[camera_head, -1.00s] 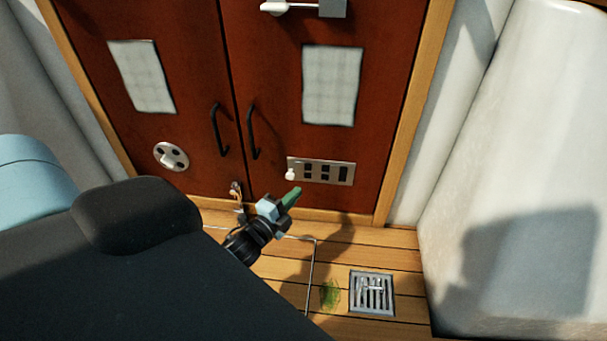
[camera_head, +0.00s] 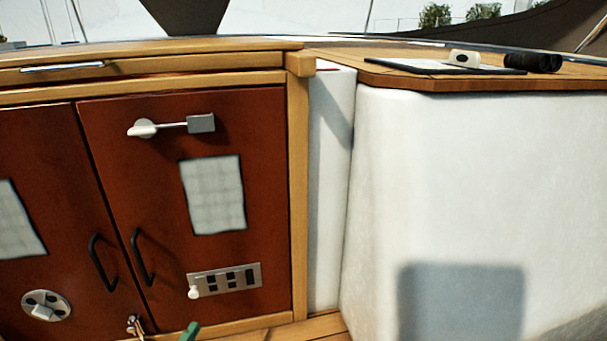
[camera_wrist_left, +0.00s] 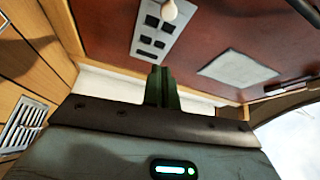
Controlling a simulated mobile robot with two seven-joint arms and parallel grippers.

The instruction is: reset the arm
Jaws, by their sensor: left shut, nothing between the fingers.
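My left gripper (camera_head: 190,331) shows only as green fingertips at the bottom edge of the head view, in front of the lower part of the right cabinet door (camera_head: 262,180). In the left wrist view the green fingers (camera_wrist_left: 161,86) are together, with nothing between them. They point toward the red-brown door and its switch panel (camera_wrist_left: 156,30), apart from both as far as I can tell. The rest of my left arm is outside the head view. My right gripper is in neither view.
The switch panel (camera_head: 224,280) and two black handles are on the cabinet doors. A white moulded seat block (camera_head: 450,190) stands at the right, with binoculars (camera_head: 533,62) on the wooden top above it. A floor grate (camera_wrist_left: 22,124) shows in the left wrist view.

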